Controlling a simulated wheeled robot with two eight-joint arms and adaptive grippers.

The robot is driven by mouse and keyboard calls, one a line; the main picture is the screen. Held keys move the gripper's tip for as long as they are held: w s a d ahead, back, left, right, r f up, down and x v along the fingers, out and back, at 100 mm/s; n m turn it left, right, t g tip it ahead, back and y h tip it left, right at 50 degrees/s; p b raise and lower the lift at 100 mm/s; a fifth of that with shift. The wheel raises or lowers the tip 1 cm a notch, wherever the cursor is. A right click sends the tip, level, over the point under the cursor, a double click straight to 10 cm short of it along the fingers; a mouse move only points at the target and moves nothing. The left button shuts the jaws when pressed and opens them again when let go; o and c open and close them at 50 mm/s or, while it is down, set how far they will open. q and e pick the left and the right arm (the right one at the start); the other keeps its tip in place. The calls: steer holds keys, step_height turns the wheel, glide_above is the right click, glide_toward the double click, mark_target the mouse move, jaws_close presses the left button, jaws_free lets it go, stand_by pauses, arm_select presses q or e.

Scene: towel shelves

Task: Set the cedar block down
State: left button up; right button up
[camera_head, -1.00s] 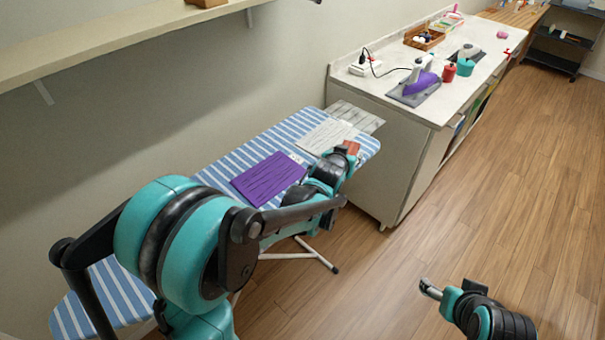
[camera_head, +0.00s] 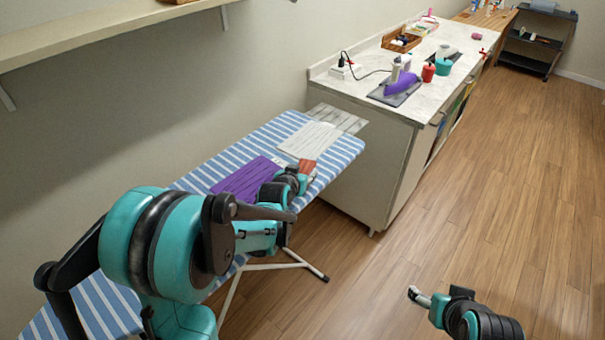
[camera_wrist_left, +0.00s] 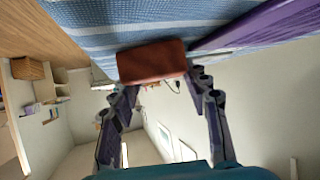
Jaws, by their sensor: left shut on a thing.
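The cedar block (camera_head: 307,167) is a small reddish-brown block over the front edge of the blue-striped ironing board (camera_head: 341,152). My left gripper (camera_head: 302,177) is shut on it. In the left wrist view the block (camera_wrist_left: 152,61) sits at the fingertips of the left gripper (camera_wrist_left: 165,84), with the striped cloth behind it. I cannot tell whether the block touches the board. My right gripper (camera_head: 415,295) is low at the bottom right over the floor, apart from everything; its jaw opening is unclear.
A purple towel (camera_head: 240,182) and a whitish towel (camera_head: 311,140) lie on the board near the block. A grey board (camera_head: 340,117) adjoins its far end. A white counter (camera_head: 390,62) with a purple iron (camera_head: 402,83) stands behind. Open wood floor (camera_head: 480,210) lies right.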

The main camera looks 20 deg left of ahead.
arm_select(q)
steer(key=shift+f, duration=0.2)
steer(key=o, duration=1.3)
steer(key=shift+r, duration=0.1)
steer(key=shift+r, duration=0.1)
